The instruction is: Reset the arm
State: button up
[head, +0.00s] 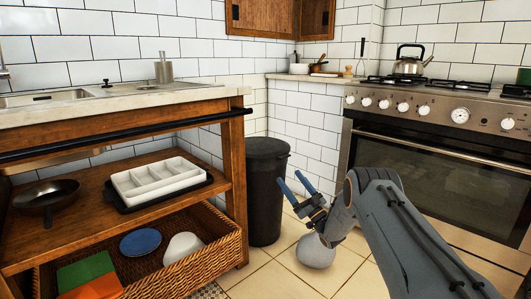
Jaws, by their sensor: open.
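My arm reaches in from the lower right in the head view, folded at a grey elbow in front of the oven. My gripper (293,189) has two blue fingers spread apart, pointing up and left, with nothing between them. It hangs in the air, in the picture just in front of the black bin (266,170). I cannot tell the exact gap between them.
At left, wooden open shelving (232,185) holds a black pan (48,196) and a white divided tray (155,182). A wicker basket (205,268) below holds a blue plate and other items. The oven (440,170) stands at right. Tiled floor (270,285) shows between.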

jog(key=w+a+r+m+g+h, duration=0.2)
jog(key=w+a+r+m+h, duration=0.15)
jog(key=a+r+h, duration=0.55)
jog(key=s+a+r+g+h, duration=0.2)
jog(key=s+a+r+g, duration=0.25)
jog(key=s+a, duration=0.6)
jog(key=s+d+f+n+g+h, duration=0.15)
jog(key=s+g, duration=0.25)
jog(key=s, duration=1.5)
jog(key=s+d+g+h, duration=0.1)
jog(key=s+d+g, duration=0.25)
jog(key=s, duration=1.55)
jog(key=s+d+f+g+h, duration=0.15)
jog(key=s+g, duration=0.35)
jog(key=s, duration=1.3)
jog(key=d+r+m+p, duration=0.3)
jog(key=d+r+p, duration=0.7)
jog(key=r+p, duration=0.4)
jog(key=d+r+m+h+p, duration=0.1)
jog(key=d+r+m+p, duration=0.2)
jog(key=d+r+p, duration=0.8)
notch_tip(320, 180, up, 3)
jog(key=p, duration=1.1)
jog(key=shift+s+d+f+p, duration=0.15)
jog(key=shift+s+d+p, duration=0.15)
jog(key=shift+s+p, duration=0.1)
